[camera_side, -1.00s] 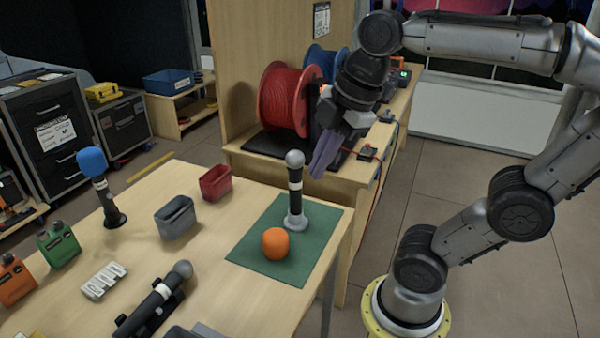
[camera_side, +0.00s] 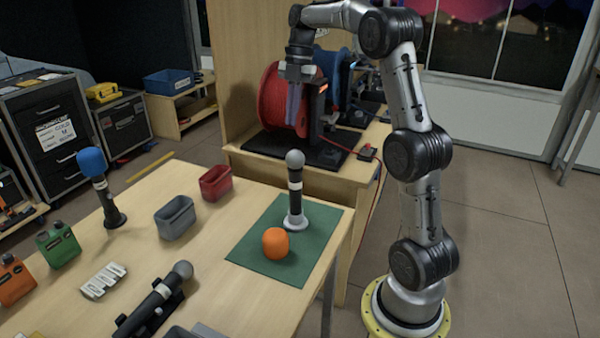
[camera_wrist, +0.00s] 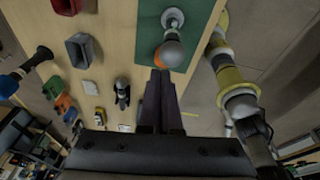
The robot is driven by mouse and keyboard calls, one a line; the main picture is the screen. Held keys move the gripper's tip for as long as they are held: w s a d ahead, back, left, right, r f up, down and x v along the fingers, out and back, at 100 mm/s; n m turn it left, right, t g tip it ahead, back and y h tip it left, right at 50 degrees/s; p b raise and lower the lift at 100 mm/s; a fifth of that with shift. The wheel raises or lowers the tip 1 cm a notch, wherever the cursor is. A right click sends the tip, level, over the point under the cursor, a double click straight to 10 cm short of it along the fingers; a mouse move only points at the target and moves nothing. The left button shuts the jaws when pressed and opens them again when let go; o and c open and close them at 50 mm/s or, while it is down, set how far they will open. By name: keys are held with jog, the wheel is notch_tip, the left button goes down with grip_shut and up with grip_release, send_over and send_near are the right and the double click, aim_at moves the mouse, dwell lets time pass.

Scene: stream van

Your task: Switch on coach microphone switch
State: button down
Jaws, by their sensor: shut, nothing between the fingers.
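A black microphone with a grey ball head (camera_side: 295,160) stands upright on a green mat (camera_side: 325,222); in the wrist view its head (camera_wrist: 173,52) lies just beyond my fingertips. A second microphone with a blue windscreen (camera_side: 91,162) stands upright at the left. A third microphone (camera_side: 152,308) lies in a dark cradle at the front. I cannot make out a switch on any of them, or which is the coach's. My gripper (camera_side: 293,122) is shut and empty, pointing down in front of the red cable reel, above and behind the green mat. Its fingers (camera_wrist: 160,72) also show in the wrist view.
An orange windscreen (camera_side: 276,243) sits on the mat beside the standing microphone. A grey bin (camera_side: 175,217) and a red bin (camera_side: 216,183) stand on the table. The red cable reel (camera_side: 270,105) stands on the back bench. Bare tabletop lies left of the mat.

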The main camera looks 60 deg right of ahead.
jog(key=shift+m+y, duration=0.3)
jog(key=shift+m, duration=0.3)
jog(key=d+f, duration=0.1)
jog(key=s+d+f, duration=0.1)
jog(key=d, duration=0.1)
jog(key=d+f, duration=0.1)
jog(key=shift+s+d+f, duration=0.15)
jog(key=shift+s+f, duration=0.15)
jog(key=shift+f, duration=0.05)
jog(key=x, duration=1.3)
jog(key=shift+s+d+f, duration=0.1)
jog(key=shift+s+d, duration=0.1)
jog(key=shift+d, duration=0.2)
jog(key=shift+f, duration=0.5)
